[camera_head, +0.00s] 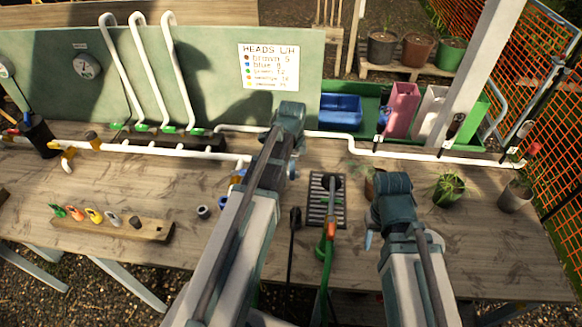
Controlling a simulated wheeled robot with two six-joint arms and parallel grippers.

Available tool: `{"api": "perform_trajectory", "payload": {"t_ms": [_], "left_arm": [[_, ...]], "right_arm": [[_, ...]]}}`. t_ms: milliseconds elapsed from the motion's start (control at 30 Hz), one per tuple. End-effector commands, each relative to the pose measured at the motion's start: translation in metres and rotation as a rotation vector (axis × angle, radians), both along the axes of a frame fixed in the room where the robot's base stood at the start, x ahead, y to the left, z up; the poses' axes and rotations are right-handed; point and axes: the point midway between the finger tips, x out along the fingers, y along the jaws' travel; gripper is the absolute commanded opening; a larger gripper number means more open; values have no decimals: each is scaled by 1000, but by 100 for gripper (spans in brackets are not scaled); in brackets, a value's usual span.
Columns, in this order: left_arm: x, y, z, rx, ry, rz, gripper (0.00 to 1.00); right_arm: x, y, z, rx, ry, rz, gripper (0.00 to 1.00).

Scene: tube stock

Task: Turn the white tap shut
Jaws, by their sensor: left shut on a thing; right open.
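A white pipe (340,134) runs along the back of the bench, with several upright fittings on its right part. My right gripper (368,240) hangs low over the bench at centre right. It is open and empty, partly hidden by its wrist.
A wooden block (152,230) with coloured heads is at left. Potted plants (448,190) stand at right. The front right bench is clear.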

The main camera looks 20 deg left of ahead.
Motion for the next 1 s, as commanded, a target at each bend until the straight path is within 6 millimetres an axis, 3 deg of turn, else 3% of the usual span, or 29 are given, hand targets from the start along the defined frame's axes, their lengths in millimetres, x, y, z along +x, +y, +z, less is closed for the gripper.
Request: {"api": "perform_trajectory", "payload": {"t_ms": [400, 967, 1000], "left_arm": [[-8, -3, 0, 0, 0, -165, 0], [-9, -3, 0, 0, 1, -188, 0], [-9, -3, 0, 0, 1, -188, 29]], "right_arm": [[0, 0, 0, 0, 0, 0, 50], [0, 0, 0, 0, 0, 0, 50], [0, 0, 0, 0, 0, 0, 50]]}}
